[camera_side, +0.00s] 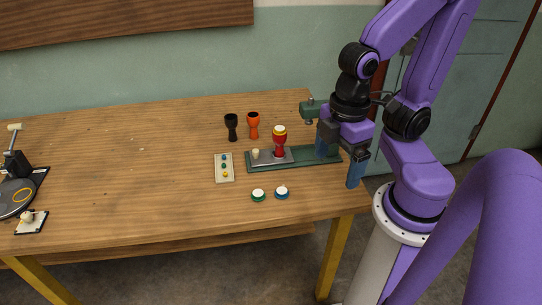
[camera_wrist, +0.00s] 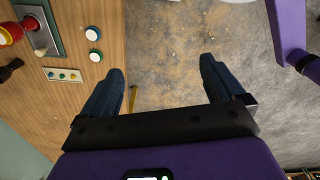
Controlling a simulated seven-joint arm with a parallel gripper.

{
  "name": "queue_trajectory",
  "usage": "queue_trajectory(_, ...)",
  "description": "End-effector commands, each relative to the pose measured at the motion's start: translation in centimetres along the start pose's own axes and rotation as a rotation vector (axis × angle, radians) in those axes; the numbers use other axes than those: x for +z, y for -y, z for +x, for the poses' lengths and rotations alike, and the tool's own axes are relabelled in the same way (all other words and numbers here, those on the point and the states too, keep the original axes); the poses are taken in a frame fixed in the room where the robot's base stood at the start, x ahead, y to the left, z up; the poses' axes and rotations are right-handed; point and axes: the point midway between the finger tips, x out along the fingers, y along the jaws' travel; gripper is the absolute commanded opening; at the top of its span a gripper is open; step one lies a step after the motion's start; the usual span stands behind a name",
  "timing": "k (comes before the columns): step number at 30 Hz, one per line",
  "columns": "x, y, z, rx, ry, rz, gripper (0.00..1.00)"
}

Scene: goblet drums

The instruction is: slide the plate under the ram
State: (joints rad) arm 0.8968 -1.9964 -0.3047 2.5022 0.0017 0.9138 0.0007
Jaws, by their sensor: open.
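In the side view the grey plate (camera_side: 268,161), with a pale knob (camera_side: 255,153) at its left end, lies on a long green base (camera_side: 317,162). A red goblet drum (camera_side: 279,145) with a pale top stands upright on the plate. The green ram head (camera_side: 313,108) is at the back right, partly hidden by my arm; the drum is left of it. My gripper (camera_side: 341,164) is open and empty at the right end of the base. In the wrist view my open fingers (camera_wrist: 159,76) are over the table edge and floor, with the plate (camera_wrist: 40,35) at upper left.
A black goblet (camera_side: 231,127) and an orange goblet (camera_side: 253,126) stand behind the base. A button panel (camera_side: 224,168) lies left of it. A green button (camera_side: 258,195) and a blue button (camera_side: 281,192) sit in front. A black device (camera_side: 17,192) is far left. The table's middle left is clear.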

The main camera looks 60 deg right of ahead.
Motion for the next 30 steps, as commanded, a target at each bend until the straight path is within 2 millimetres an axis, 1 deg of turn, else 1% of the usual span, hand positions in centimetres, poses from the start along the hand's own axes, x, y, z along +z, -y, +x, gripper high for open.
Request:
queue_trajectory(10, 0.0, 0.0, 0.0, 0.000, 0.000, 0.000, 0.95)
queue_trajectory(11, 0.0, 0.0, 0.0, 0.000, 0.000, 0.000, 0.89)
queue_trajectory(12, 0.0, 0.0, 0.0, 0.001, 0.001, 0.000, 0.76)
queue_trajectory(14, -0.3, -0.2, 0.0, 0.005, 0.009, -0.003, 0.56)
queue_trajectory(15, -0.6, -0.5, 0.1, 0.011, 0.019, -0.006, 0.50)
queue_trajectory(17, -1.2, -1.1, 0.2, 0.026, 0.043, -0.017, 0.50)
queue_trajectory(20, -3.0, -2.9, 0.5, 0.065, 0.107, -0.042, 0.50)
queue_trajectory(26, -7.3, -7.6, 1.8, 0.149, 0.279, -0.111, 0.50)
queue_trajectory(30, -10.0, -11.1, 3.1, 0.197, 0.404, -0.157, 0.50)
